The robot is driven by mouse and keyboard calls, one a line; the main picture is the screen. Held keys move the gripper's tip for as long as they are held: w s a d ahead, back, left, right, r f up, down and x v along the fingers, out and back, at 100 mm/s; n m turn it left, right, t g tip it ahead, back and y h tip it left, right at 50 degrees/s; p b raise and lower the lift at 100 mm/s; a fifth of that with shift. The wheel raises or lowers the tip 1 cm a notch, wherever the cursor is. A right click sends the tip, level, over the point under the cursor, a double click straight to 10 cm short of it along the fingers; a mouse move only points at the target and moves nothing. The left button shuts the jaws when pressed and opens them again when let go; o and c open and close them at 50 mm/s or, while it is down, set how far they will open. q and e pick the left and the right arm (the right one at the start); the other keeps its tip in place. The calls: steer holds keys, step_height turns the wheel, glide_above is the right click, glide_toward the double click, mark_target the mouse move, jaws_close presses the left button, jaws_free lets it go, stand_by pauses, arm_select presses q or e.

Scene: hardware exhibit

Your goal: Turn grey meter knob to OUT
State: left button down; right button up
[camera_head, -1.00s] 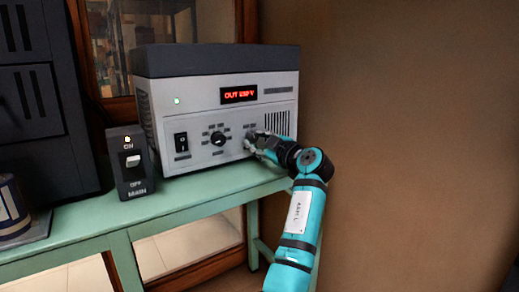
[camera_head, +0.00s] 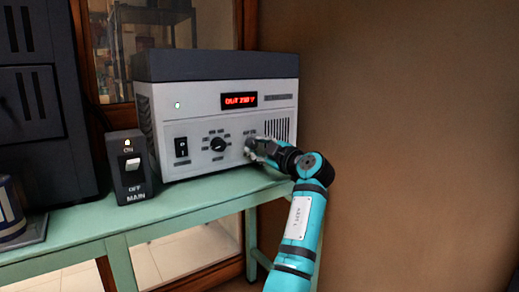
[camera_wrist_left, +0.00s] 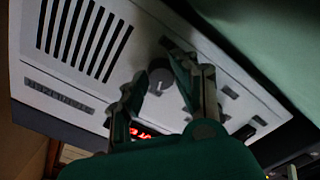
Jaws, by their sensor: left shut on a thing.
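A grey and dark-topped box unit (camera_head: 200,105) stands on the green table, and its red display (camera_head: 239,99) reads "OUT 230V". The grey meter knob (camera_wrist_left: 160,77) shows in the left wrist view as a round knob between my fingers. My left gripper (camera_head: 251,146) is at the right part of the front panel and is shut on this knob. In the head view the gripper hides the knob. In the left wrist view the fingers of my left gripper (camera_wrist_left: 155,72) stand on either side of it. My right gripper is not in view.
A black selector knob (camera_head: 218,144) and a black rocker switch (camera_head: 181,147) sit left of the gripper. A main switch box (camera_head: 130,167) stands on the green table (camera_head: 190,202). A dark cabinet (camera_head: 45,105) is at the left. A brown wall (camera_head: 400,120) fills the right.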

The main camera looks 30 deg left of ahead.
arm_select(q)
steer(key=c, duration=1.4)
jaws_free()
steer(key=shift+s+r, duration=0.1)
steer(key=shift+r, duration=0.05)
steer(key=o, duration=0.4)
steer(key=shift+s+r, duration=0.1)
steer(key=shift+s, duration=0.05)
steer(key=v, duration=1.2)
